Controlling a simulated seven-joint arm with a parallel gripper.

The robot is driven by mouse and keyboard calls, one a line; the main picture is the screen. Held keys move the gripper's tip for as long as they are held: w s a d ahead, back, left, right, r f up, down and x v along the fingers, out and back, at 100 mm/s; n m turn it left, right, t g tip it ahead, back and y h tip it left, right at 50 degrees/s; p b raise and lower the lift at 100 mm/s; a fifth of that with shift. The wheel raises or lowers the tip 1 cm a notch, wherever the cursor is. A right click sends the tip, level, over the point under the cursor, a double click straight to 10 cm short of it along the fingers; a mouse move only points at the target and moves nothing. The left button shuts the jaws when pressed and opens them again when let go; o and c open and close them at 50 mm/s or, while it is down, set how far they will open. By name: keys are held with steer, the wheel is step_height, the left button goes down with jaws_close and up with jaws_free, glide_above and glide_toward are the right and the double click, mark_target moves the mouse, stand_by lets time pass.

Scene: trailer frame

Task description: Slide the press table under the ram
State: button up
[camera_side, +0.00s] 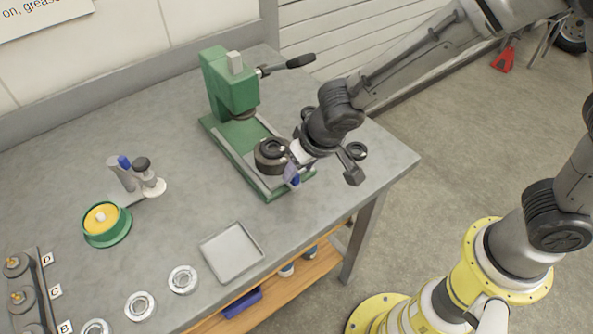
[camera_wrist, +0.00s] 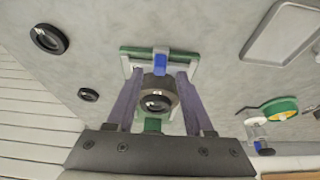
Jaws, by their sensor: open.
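The green press (camera_side: 228,85) stands at the back of the bench, with its ram (camera_side: 241,113) over the rear of its base (camera_side: 213,125). The press table sits at the front of the base, away from the ram, largely covered by a dark round hub (camera_side: 268,155). A blue handle (camera_side: 292,177) is at its front; it also shows in the wrist view (camera_wrist: 160,63). My gripper (camera_wrist: 158,75) is open, pointing down over the table. Its fingers lie on both sides of the hub (camera_wrist: 158,101) and near the handle. I cannot tell whether they touch anything.
Dark rings (camera_side: 356,151) lie right of the press. An empty grey tray (camera_side: 231,252) is in front. A green dish with yellow filling (camera_side: 102,220), a small stand (camera_side: 125,175) and metal rings (camera_side: 183,279) are to the left. A black lever (camera_side: 295,62) sticks out from the press.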

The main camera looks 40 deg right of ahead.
mark_target(296, 175)
steer(key=shift+x, duration=1.55)
jaws_close()
